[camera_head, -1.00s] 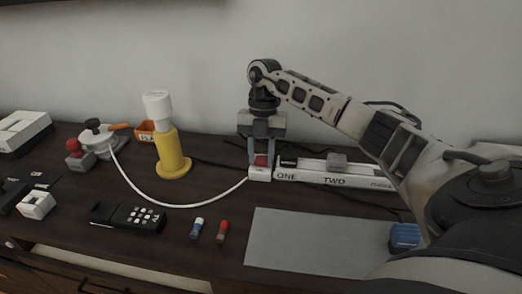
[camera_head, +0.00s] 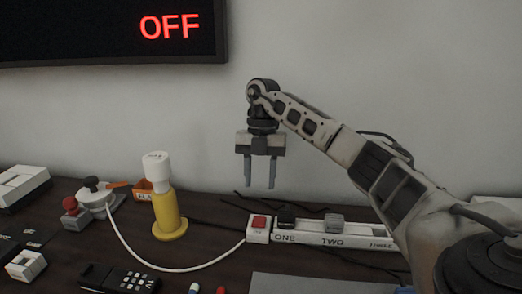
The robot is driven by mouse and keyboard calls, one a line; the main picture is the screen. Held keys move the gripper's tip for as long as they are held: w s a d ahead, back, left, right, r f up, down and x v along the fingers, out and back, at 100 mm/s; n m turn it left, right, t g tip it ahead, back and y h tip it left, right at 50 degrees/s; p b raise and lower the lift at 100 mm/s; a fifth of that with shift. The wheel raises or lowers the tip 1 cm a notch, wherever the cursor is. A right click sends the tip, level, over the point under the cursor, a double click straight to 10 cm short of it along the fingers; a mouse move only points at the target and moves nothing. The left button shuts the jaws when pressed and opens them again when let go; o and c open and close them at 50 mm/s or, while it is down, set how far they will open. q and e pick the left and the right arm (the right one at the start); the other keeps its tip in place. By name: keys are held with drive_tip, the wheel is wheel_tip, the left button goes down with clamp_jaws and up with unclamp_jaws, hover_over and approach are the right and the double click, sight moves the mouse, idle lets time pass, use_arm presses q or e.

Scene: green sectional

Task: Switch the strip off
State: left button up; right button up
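The white power strip (camera_head: 305,239) lies on the dark desk with sections marked ONE, TWO and THREE. Its red switch (camera_head: 259,221) is at the left end, on a white block where the white cable enters. A black plug (camera_head: 286,217) and a grey plug (camera_head: 334,222) sit on the strip. My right gripper (camera_head: 260,185) hangs above and behind the switch, fingers pointing down, apart and empty, not touching the strip. A wall screen (camera_head: 110,30) reads OFF in red letters. My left gripper is out of view.
A yellow and white cylinder (camera_head: 167,212) stands left of the strip. A white cable (camera_head: 150,264) curves across the desk. A black handset (camera_head: 115,279), a round grey base with a dark knob (camera_head: 94,194) and white blocks lie further left. A grey mat (camera_head: 300,285) is in front.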

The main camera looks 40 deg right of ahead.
use_arm(q)
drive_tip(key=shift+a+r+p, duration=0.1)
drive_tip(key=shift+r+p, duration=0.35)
drive_tip(key=shift+p, duration=0.6)
use_arm(e)
drive_tip(key=s+v, duration=0.1)
drive_tip(key=v, duration=0.5)
drive_tip(key=shift+w, duration=0.5)
